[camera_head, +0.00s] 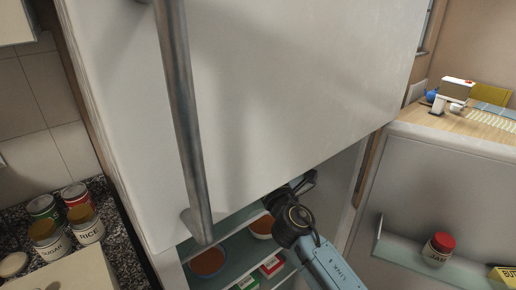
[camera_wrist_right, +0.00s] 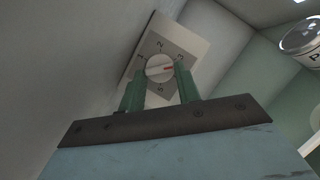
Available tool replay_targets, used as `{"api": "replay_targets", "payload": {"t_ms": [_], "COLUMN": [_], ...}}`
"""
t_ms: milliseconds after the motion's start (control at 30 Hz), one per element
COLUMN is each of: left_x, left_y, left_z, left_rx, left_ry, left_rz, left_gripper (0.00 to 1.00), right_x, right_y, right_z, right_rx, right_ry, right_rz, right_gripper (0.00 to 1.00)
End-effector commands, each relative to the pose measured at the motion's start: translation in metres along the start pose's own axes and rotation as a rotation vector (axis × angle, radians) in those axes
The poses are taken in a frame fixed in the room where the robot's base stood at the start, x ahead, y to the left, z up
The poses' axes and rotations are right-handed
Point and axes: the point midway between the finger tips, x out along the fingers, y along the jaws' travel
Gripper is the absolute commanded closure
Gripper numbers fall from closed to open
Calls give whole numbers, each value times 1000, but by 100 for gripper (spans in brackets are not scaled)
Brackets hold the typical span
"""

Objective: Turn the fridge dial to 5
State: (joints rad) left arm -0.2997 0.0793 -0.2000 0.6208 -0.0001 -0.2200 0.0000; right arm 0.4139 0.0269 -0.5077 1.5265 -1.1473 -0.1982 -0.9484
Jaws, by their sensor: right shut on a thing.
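The fridge dial (camera_wrist_right: 158,64) is a small round pale knob on a grey square plate with numerals around it, seen in the right wrist view. A numeral that looks like 5 is at the bottom of the plate. The green fingers of my right gripper (camera_wrist_right: 160,72) are on either side of the knob and shut on it. In the head view my right arm reaches into the open lower fridge compartment, and the dial is hidden there. My left gripper is not in view.
The upper fridge door (camera_head: 260,90) with its long metal handle (camera_head: 180,110) is shut above my arm. The lower door (camera_head: 440,195) stands open at right, with a jam jar (camera_head: 438,249) on its shelf. Bowls (camera_head: 208,262) and boxes are inside. Cans (camera_head: 88,228) stand at left.

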Motion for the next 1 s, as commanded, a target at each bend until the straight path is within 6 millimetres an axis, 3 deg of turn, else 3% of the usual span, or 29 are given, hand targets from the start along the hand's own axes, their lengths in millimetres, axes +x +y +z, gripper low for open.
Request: {"api": "replay_targets", "payload": {"t_ms": [100,433,467,600,1000], "left_x": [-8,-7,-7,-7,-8], "left_y": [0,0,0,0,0], "left_z": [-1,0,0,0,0], "left_rx": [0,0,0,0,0], "left_ry": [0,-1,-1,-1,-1], "left_rz": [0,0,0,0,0], "left_gripper": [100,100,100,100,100], "right_x": [0,0,0,0,-8], "right_y": [2,1,1,1,0], "right_z": [1,0,0,0,0], "right_rx": [49,60,60,59,57], "right_ry": [0,0,0,0,0], "right_rz": [-19,-24,-24,-24,-25], "right_gripper": [90,90,63,45,45]}}
